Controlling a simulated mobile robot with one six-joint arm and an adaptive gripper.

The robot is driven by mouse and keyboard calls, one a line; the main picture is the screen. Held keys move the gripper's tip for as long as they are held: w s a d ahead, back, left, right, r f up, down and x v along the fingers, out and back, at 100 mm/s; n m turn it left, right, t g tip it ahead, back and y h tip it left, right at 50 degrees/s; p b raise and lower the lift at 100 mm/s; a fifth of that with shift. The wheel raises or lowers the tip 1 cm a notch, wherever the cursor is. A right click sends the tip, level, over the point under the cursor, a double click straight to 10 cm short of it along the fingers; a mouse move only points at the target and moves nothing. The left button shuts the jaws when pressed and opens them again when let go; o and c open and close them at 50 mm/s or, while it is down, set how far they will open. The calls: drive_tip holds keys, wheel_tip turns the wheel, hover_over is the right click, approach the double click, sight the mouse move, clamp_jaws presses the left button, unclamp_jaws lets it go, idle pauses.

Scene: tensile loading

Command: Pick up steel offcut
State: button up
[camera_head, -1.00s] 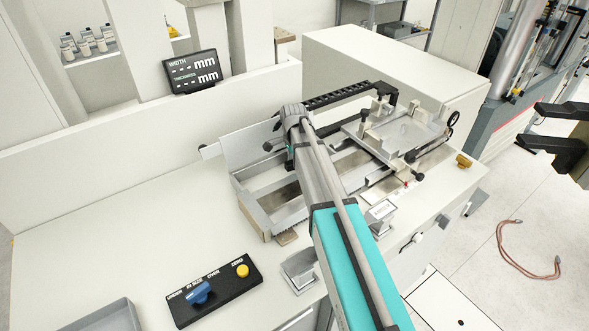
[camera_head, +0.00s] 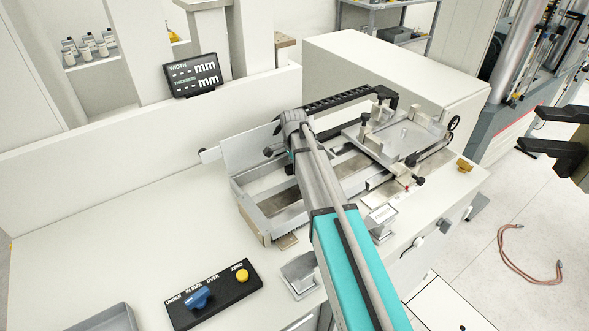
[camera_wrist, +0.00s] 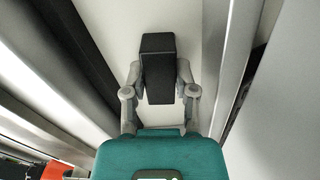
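I cannot pick out the steel offcut for certain in either view. The metal-framed fixture (camera_head: 262,221) lies on the bench, with my arm across its front. In the head view my gripper is almost wholly hidden behind my wrist; only a sliver of teal shows over the fixture. In the wrist view my gripper (camera_wrist: 158,80) has its finger links drawn inward to one dark block, with no gap visible. No steel piece shows between the fingers. Pale and grey long surfaces lie beyond them.
A control panel (camera_head: 212,294) with blue and yellow knobs, a grey tray (camera_head: 103,319) and a small metal stand (camera_head: 300,272) are at the front. A display (camera_head: 193,73) stands behind. A slide with a metal plate (camera_head: 405,137) is at right. The left bench top is clear.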

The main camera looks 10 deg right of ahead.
clamp_jaws()
drive_tip(key=shift+r, duration=0.15)
drive_tip(key=shift+r+p, duration=1)
drive_tip(key=shift+p, duration=0.15)
drive_tip(key=shift+s+a+r+p, duration=0.85)
drive_tip(key=shift+s+r+p, duration=0.95)
drive_tip(key=shift+s, duration=0.35)
drive_tip(key=shift+s+a+r+p, duration=0.9)
drive_tip(key=shift+s+r+p, duration=0.9)
drive_tip(key=shift+s, duration=0.4)
drive_tip(key=shift+s+a+r+p, duration=0.85)
drive_tip(key=shift+s+r+p, duration=0.95)
drive_tip(key=shift+s, duration=0.35)
drive_tip(key=shift+f, duration=0.1)
